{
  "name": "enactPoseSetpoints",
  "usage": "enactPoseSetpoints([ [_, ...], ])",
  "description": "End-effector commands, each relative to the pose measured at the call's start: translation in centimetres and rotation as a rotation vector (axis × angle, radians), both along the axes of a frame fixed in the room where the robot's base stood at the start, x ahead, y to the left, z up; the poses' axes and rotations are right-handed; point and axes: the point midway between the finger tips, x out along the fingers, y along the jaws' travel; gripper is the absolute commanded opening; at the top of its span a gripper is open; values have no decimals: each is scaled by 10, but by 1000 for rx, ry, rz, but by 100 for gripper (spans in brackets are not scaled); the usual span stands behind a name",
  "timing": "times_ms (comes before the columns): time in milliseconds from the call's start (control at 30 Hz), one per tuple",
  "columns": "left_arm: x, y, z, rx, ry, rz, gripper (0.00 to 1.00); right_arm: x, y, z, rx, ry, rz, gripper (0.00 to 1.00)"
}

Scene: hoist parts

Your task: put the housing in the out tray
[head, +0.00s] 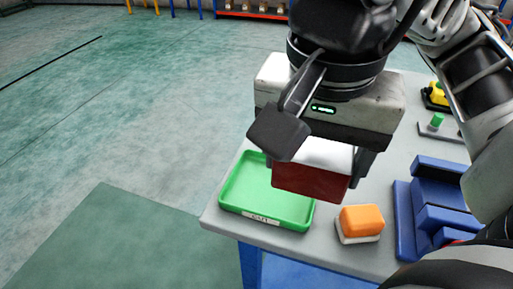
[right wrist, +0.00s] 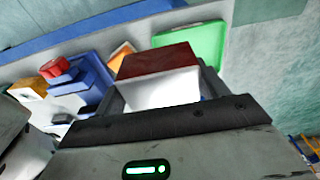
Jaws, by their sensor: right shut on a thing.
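The housing (head: 308,182), a block with a dark red side and a white face, is between the fingers of my right gripper (head: 316,162). The gripper is shut on it, and its fingers are on both sides of the block. The housing also shows in the right wrist view (right wrist: 158,62). The out tray (head: 243,199) is a shallow green tray with a white label at the table's near left corner. In the head view the held housing covers the tray's right part; it appears raised above the table. The tray also shows in the right wrist view (right wrist: 203,40). My left gripper is not in view.
An orange-topped block with a pale base (head: 361,221) stands just right of the tray. A blue fixture (head: 445,215) is farther right. A grey plate with a green knob (head: 438,124) and a yellow-and-black part (head: 437,94) lie behind. The table edge runs close by the tray.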

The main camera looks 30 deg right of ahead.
Motion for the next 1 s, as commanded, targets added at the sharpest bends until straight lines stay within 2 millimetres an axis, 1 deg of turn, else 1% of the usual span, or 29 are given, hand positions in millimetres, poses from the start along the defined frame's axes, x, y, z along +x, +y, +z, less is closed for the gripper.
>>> enactPoseSetpoints([
  [33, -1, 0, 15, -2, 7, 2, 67, 8, -3, 5, 2, 12, -4, 40],
  [100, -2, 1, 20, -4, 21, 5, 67, 19, -8, -1, -2, 13, -4, 40],
  [200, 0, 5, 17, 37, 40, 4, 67, 40, -16, -10, -5, 12, -6, 40],
  [233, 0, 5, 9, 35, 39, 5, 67, 49, -17, -20, -2, 8, -7, 40],
  [300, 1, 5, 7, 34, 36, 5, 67, 64, -22, -32, -2, 6, -4, 40],
  [400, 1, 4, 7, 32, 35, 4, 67, 78, -27, -52, -2, 5, -1, 40],
  [500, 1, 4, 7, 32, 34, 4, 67, 90, -30, -66, -1, 4, 2, 40],
  [700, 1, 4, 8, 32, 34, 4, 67, 101, -33, -79, 0, 0, 3, 40],
  [800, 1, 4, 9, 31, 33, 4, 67, 108, -36, -90, -2, 2, 2, 40],
  [900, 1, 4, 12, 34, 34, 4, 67, 106, -36, -105, -2, 4, 4, 40],
  [1000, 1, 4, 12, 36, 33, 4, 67, 107, -36, -114, -1, 1, 5, 40],
])
